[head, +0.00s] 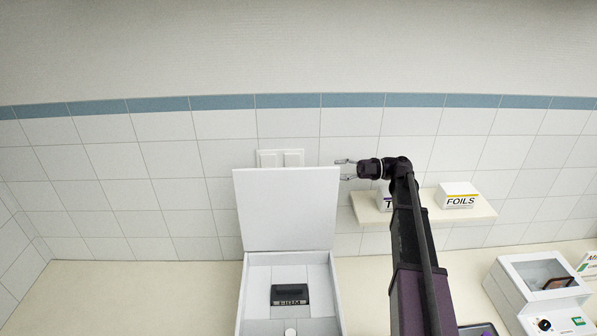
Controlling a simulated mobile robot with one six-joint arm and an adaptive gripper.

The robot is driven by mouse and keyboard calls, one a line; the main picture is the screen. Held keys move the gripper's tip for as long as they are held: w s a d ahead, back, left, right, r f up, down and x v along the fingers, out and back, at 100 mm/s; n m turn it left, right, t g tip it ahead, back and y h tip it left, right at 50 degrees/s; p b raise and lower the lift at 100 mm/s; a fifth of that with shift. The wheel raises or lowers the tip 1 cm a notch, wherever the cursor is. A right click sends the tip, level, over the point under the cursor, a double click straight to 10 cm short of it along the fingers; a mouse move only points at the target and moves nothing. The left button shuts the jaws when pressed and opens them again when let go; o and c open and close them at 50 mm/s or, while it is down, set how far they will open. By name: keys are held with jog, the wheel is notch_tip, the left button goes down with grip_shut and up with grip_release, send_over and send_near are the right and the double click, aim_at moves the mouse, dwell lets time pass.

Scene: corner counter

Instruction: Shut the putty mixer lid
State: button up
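The putty mixer (339,305) is a white box on the counter, left of my arm. Its white lid (288,210) stands open, upright at the back of the box. Inside the box a dark block with lettering (290,296) and a small white round knob (290,332) show. My gripper (346,170) is just right of the lid's upper right corner, pointing left. Its two fingers are apart and nothing is between them. I cannot tell whether the lower finger touches the lid.
A wall shelf (482,212) behind my arm holds a FOILS box (457,196) and another box (385,200), partly hidden. A white device with a clear window (537,290) stands at right. A switch plate (281,158) is behind the lid. The counter (140,290) at left is clear.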

aim_at(296, 172)
jog(key=a, duration=1.4)
grip_shut()
jog(key=shift+d, duration=0.55)
jog(key=shift+a, duration=0.4)
jog(key=shift+s+d, duration=0.1)
jog(key=shift+s, duration=0.15)
